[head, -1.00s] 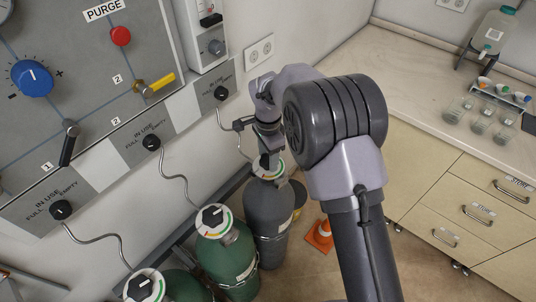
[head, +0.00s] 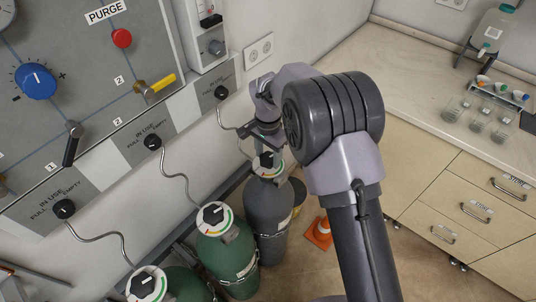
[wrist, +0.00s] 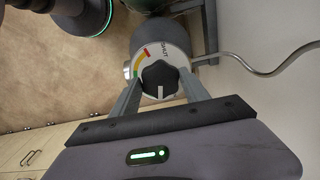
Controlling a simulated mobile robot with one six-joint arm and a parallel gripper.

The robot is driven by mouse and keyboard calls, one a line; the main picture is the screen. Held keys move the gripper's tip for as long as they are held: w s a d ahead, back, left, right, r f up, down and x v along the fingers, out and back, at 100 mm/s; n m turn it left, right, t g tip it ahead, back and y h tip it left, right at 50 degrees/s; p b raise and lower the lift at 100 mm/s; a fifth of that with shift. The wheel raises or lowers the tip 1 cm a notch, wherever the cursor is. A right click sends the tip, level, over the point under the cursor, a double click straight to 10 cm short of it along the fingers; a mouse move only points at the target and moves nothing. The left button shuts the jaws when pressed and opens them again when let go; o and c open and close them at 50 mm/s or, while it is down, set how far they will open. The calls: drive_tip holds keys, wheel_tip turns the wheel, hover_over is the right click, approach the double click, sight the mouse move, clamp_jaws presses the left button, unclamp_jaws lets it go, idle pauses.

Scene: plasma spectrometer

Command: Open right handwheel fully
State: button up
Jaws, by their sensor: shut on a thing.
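The right handwheel is a black fluted knob (wrist: 160,79) on top of the rightmost, grey gas cylinder (head: 268,218). In the wrist view it sits between the two fingers of my gripper (wrist: 160,97), which is shut on it. A white dial with a coloured arc and "SHUT" lettering surrounds the knob. The knob's white mark points down in the wrist view, away from the lettering. In the head view my gripper (head: 266,150) is above the cylinder top, and my arm hides part of it.
Green cylinders with similar black knobs (head: 213,215) stand to the left. A grey wall panel (head: 75,75) with knobs and levers is at left. A curved hose (wrist: 268,70) leaves the valve.

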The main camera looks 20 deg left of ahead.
sight(268, 158)
drive_tip(key=o, duration=1.4)
drive_tip(key=shift+c, duration=0.2)
wheel_tip(268, 158, up, 18)
drive_tip(key=p, duration=0.4)
drive_tip(key=shift+f, duration=0.25)
